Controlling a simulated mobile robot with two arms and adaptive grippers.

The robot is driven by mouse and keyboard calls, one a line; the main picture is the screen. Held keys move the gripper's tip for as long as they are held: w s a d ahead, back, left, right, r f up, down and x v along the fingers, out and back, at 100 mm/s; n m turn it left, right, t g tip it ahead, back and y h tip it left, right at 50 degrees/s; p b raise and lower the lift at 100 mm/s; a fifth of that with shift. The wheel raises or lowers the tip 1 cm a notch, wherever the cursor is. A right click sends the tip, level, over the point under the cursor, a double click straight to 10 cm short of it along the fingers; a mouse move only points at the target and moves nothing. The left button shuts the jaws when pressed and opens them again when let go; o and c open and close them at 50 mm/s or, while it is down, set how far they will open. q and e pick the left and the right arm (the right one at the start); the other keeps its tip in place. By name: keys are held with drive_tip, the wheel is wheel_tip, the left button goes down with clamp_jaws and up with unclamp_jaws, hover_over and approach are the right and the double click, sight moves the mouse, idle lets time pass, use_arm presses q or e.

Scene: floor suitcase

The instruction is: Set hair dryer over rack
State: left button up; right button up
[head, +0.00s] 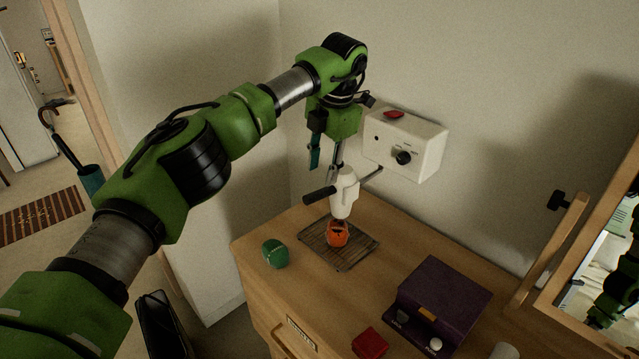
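The hair dryer (346,191) is white with a dark handle pointing left. It appears upright above the slatted rack (358,251) on the dresser top, by a metal bar from the white wall box. An orange piece (338,234) shows directly below it, at the rack; whether it belongs to the dryer is unclear. My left gripper (327,170) points down just above the dryer. Its fingers look apart, with wall showing between them. The right finger overlaps the dryer's top in the picture; contact cannot be told. My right gripper is not in view.
The wall box (414,148) has a black knob and a red item (393,115) on top. On the wooden dresser (300,278) are a green container (275,253), a purple box (440,300) and a red box (370,343). A mirror (610,255) stands at right.

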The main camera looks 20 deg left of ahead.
use_arm(q)
drive_tip(key=shift+s+d+r, duration=0.1)
drive_tip(key=shift+d+r, duration=0.05)
drive_tip(key=shift+r, duration=0.75)
drive_tip(key=shift+s+d+r, duration=0.1)
drive_tip(key=shift+d+r, duration=0.05)
drive_tip(key=shift+r, duration=0.7)
